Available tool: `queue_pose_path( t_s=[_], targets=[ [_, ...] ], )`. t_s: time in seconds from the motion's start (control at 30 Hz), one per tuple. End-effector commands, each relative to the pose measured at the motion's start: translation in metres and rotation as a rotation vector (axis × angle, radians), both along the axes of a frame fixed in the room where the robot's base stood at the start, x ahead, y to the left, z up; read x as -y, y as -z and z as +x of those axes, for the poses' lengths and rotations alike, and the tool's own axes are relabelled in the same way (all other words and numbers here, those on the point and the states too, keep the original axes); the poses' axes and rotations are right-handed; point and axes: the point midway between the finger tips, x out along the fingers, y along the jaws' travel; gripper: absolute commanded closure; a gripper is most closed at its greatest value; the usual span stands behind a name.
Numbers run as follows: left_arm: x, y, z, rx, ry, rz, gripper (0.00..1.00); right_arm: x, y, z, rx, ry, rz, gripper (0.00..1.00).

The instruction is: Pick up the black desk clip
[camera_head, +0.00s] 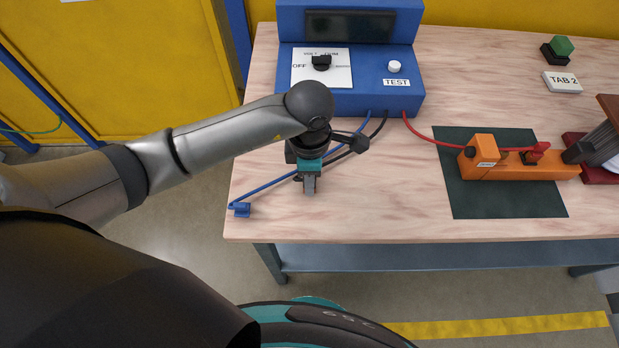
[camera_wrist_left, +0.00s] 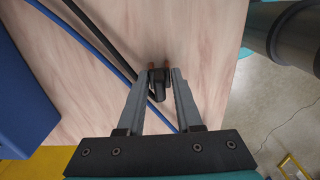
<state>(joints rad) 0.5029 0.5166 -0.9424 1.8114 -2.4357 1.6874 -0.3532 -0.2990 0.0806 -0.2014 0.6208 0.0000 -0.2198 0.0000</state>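The black desk clip (camera_wrist_left: 157,86) shows in the left wrist view between the fingertips of my left gripper (camera_wrist_left: 160,74), with small copper-brown parts at its far end. A narrow gap seems to show beside the clip's body, and no firm contact is visible. In the head view my left gripper (camera_head: 309,190) points down at the table left of centre, low over the wood. My right gripper is in neither view.
A blue clip (camera_head: 241,209) lies near the table's left edge. Blue and black leads run from the blue tester (camera_head: 438,98) past my gripper. A green mat (camera_head: 480,206) carries an orange block (camera_head: 520,172) at right. Bare table (camera_head: 390,215) lies between.

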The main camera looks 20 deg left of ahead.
Motion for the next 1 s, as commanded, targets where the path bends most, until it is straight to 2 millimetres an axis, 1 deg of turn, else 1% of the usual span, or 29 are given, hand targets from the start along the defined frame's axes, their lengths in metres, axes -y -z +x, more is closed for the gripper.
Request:
queue_pose_path(
  t_s=[0.03, 0.2, 0.27, 0.3, 0.77, 0.87, 0.97, 1.0],
  targets=[
    [0.0, 0.0, 0.0, 0.0, 0.0, 0.0, 0.73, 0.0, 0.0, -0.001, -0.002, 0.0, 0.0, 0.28],
    [0.0, 0.0, 0.0, 0.0, 0.0, 0.0, 0.92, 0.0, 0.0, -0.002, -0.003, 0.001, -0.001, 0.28],
    [0.0, 0.0, 0.0, 0.0, 0.0, 0.0, 0.99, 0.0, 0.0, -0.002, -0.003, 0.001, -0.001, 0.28],
    [0.0, 0.0, 0.0, 0.0, 0.0, 0.0, 1.0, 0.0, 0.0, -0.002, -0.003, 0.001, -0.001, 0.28],
    [0.0, -0.002, 0.0, 0.001, 0.0, 0.0, 1.0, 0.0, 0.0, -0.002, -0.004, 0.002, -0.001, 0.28],
    [0.0, -0.007, 0.001, 0.002, 0.0, 0.0, 1.0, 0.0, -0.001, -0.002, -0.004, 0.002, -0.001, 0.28],
    [0.0, -0.017, 0.001, 0.003, -0.001, 0.001, 1.0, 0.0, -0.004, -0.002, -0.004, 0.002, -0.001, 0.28],
    [0.0, -0.024, 0.001, 0.004, 0.0, -0.001, 1.0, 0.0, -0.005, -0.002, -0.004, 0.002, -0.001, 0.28]
  ],
)
